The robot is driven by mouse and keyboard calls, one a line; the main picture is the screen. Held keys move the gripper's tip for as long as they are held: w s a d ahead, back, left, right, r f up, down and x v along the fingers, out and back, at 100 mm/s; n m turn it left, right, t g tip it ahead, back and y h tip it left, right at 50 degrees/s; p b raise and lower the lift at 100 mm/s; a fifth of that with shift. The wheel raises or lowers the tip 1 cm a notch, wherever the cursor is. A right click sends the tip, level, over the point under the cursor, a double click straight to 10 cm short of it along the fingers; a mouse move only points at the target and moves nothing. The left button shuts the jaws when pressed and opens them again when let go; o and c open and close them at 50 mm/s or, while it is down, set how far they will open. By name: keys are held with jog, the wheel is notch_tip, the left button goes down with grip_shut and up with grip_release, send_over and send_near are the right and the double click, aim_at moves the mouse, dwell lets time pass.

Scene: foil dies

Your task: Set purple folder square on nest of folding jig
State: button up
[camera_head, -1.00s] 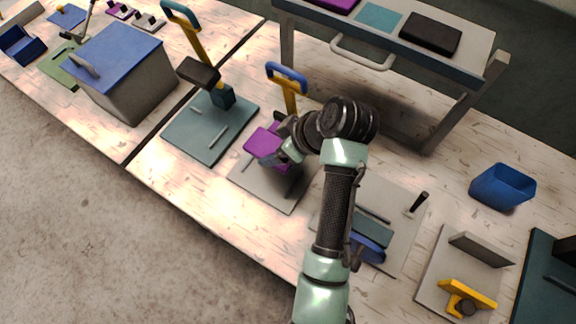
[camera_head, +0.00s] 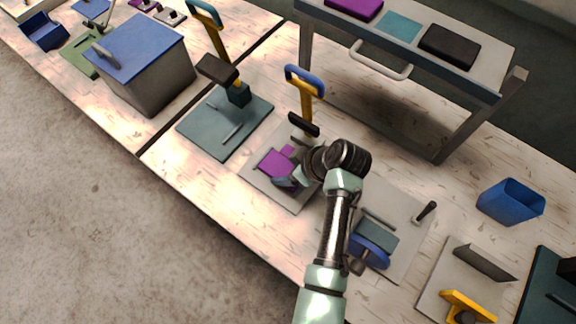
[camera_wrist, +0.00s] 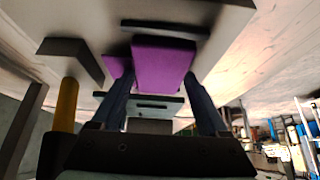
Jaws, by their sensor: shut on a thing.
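The purple folder (camera_head: 275,163) is in my gripper (camera_head: 293,178), over or on the grey base plate (camera_head: 296,201) of a station that I take for the folding jig. A yellow lever with a blue handle (camera_head: 305,82) and a black head (camera_head: 303,124) rises behind it. In the wrist view both fingers close on the purple folder (camera_wrist: 163,65), beside the grey plate (camera_wrist: 70,14) and a dark bar (camera_wrist: 165,28). I cannot tell whether the folder touches the nest, which is largely hidden.
A teal plate (camera_head: 205,143) with pins and its own lever stands to the left. A grey plate (camera_head: 408,245) with a blue piece (camera_head: 369,252) lies to the right, then a blue bin (camera_head: 510,202). A raised shelf (camera_head: 492,62) stands behind.

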jog(key=shift+f, duration=0.1)
jog(key=o, duration=1.4)
jog(key=shift+r, duration=0.25)
jog(key=v, duration=1.2)
jog(key=shift+f+b, duration=0.1)
jog(key=shift+b, duration=0.25)
